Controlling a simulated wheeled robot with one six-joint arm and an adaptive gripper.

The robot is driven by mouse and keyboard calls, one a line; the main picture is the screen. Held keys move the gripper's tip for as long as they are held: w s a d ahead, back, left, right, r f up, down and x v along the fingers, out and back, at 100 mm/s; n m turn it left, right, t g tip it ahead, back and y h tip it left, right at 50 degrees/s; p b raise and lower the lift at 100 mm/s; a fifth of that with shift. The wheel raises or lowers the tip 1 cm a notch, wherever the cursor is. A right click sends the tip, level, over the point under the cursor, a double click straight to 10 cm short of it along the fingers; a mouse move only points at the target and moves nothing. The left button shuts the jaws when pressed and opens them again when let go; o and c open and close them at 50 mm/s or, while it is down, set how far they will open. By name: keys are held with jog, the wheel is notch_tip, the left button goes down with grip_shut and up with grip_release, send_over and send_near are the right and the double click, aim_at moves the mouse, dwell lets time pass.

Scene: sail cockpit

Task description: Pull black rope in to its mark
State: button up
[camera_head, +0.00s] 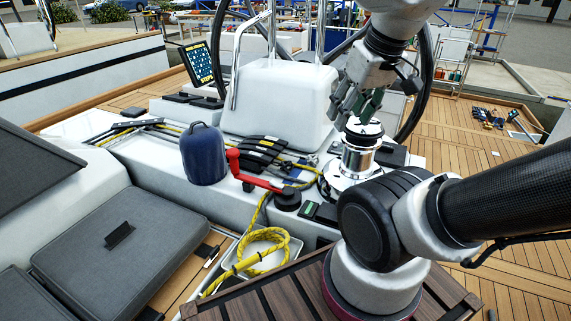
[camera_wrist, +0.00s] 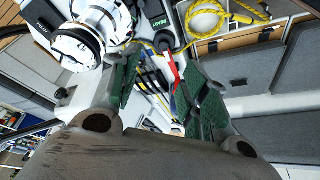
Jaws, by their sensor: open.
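Thin dark lines (camera_head: 112,134), with a yellow one, run along the deck at left toward the black rope clutches (camera_head: 262,150); I cannot tell for sure which is the black rope, nor see its mark. A chrome winch (camera_head: 360,158) stands at right of the clutches. My gripper (camera_head: 357,108) is open and empty, just above or behind the winch top; the exact gap is unclear. In the wrist view, my gripper's (camera_wrist: 163,100) green-padded fingers are apart, with lines and the red winch handle (camera_wrist: 172,68) visible beyond them and the winch (camera_wrist: 88,35) at upper left.
A navy-covered cylinder (camera_head: 203,155) stands left of the clutches. The red handle (camera_head: 252,172) juts out in front of them. Yellow rope (camera_head: 262,246) lies coiled in a pale tray below. A steering wheel (camera_head: 424,80) and white pedestal (camera_head: 278,105) stand behind. Grey cushions (camera_head: 125,255) lie at left.

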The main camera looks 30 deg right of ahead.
jog(key=shift+o, duration=0.3)
jog(key=shift+o, duration=1.1)
jog(key=shift+f, duration=0.1)
jog(key=n+g+h, duration=0.1)
jog(key=n+g, duration=0.2)
jog(key=n, duration=0.7)
send_over(286, 162)
jog(key=s+a, duration=0.1)
notch_tip(286, 162, down, 28)
jog(key=shift+s+f, duration=0.15)
jog(key=shift+f, duration=0.35)
jog(key=f, duration=0.2)
jog(key=w+f, duration=0.1)
jog(key=f, duration=0.1)
jog(key=d+f, duration=0.1)
jog(key=f, duration=0.2)
jog(key=shift+w, duration=0.15)
